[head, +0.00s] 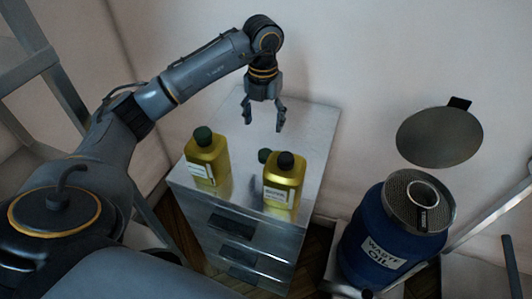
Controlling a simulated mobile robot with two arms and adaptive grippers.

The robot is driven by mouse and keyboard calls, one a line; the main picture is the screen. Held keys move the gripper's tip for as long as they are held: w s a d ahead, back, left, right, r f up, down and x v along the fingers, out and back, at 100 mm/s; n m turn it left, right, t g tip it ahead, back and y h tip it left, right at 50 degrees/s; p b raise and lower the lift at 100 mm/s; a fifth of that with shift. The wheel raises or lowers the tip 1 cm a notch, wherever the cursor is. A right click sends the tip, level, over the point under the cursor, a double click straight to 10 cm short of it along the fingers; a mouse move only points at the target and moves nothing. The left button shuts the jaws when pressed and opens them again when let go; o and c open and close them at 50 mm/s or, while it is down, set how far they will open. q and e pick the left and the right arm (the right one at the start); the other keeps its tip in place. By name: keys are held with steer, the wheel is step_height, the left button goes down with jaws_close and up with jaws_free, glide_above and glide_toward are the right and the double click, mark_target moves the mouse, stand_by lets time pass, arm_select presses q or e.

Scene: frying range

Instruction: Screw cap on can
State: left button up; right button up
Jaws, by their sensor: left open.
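Two yellow cans with pale labels stand upright on a metal cabinet top (308,127). The left can (207,160) has a dark green cap (203,135) on its neck. The right can (283,185) has a dark top (286,160); I cannot tell whether it is a bare neck or a cap. A loose dark green cap (264,155) lies on the cabinet top just behind and left of the right can, partly hidden by it. My left gripper (264,123) is open and empty, pointing down above the cabinet top behind the cans. My right gripper is not in view.
A blue waste oil drum (378,232) stands right of the cabinet, with a mesh strainer (398,190) on top. A round grey lid (439,136) is raised behind it. Drawers (240,257) front the cabinet. Its back right top is clear; walls stand close behind.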

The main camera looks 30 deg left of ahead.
arm_select(q)
steer(key=p, duration=0.1)
glide_above(266, 152)
steer(key=s, duration=0.1)
steer(key=f, duration=0.6)
steer(key=shift+s, duration=0.2)
steer(key=shift+f, duration=0.25)
steer(key=shift+w+f, duration=0.1)
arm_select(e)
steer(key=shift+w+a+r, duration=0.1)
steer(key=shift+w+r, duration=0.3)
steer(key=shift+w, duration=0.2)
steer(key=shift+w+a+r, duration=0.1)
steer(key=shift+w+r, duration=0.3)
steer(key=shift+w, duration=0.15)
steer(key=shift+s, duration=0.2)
arm_select(q)
steer(key=shift+f+p, duration=0.2)
steer(key=shift+p, duration=0.15)
steer(key=f+p, duration=0.1)
steer(key=f, duration=0.1)
steer(key=w+f, duration=0.1)
steer(key=shift+d+f+p, duration=0.1)
steer(key=shift+f+p, duration=0.25)
steer(key=shift+f, duration=0.55)
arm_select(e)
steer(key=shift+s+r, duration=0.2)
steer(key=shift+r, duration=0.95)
